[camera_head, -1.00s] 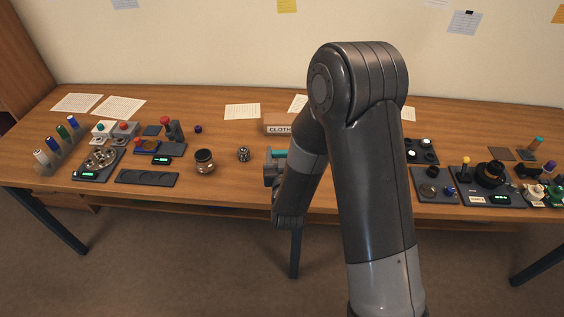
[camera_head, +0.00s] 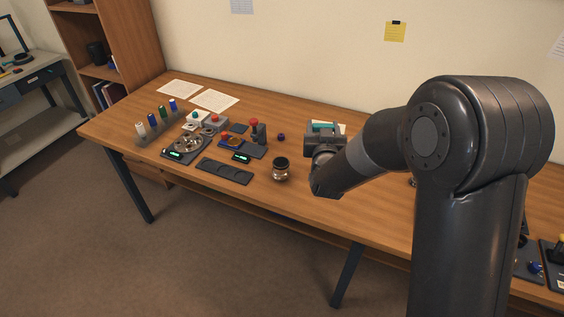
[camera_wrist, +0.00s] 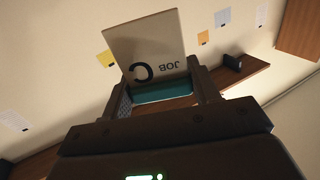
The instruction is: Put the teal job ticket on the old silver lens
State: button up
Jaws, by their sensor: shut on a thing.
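The teal job ticket (camera_head: 324,126) is in my gripper (camera_head: 322,131), held above the bench. In the wrist view, its teal base (camera_wrist: 165,92) sits between my two fingers (camera_wrist: 163,93). A pale card (camera_wrist: 147,45) marked "JOB" and "C" stands up from it; the lettering appears upside down. A silver lens with a dark top (camera_head: 281,171) stands upright on the bench, to the left of and nearer the front edge than my gripper. The ticket is apart from it. The wrist view does not show the lens.
A dark tray (camera_head: 224,171), a round-plate station (camera_head: 187,146) and a rack of coloured-top bottles (camera_head: 155,129) stand left of the lens. A small purple knob (camera_head: 281,137) lies behind it. Bare wood surrounds the lens. My arm hides much of the bench's right side.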

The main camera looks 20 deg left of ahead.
jog(key=shift+s+a+f, duration=0.2)
jog(key=shift+a+f, duration=1.5)
jog(key=shift+a, duration=0.4)
jog(key=shift+s+a+f, duration=0.15)
jog(key=shift+a+f, duration=1.6)
jog(key=shift+a, duration=0.3)
jog(key=shift+s+a+f, duration=0.2)
jog(key=shift+a+f, duration=1.5)
jog(key=shift+a, duration=0.4)
jog(key=shift+f, duration=0.2)
jog(key=o, duration=1)
jog(key=shift+c, duration=0.2)
jog(key=shift+r, duration=0.1)
jog(key=shift+r, duration=0.15)
jog(key=v, duration=1.2)
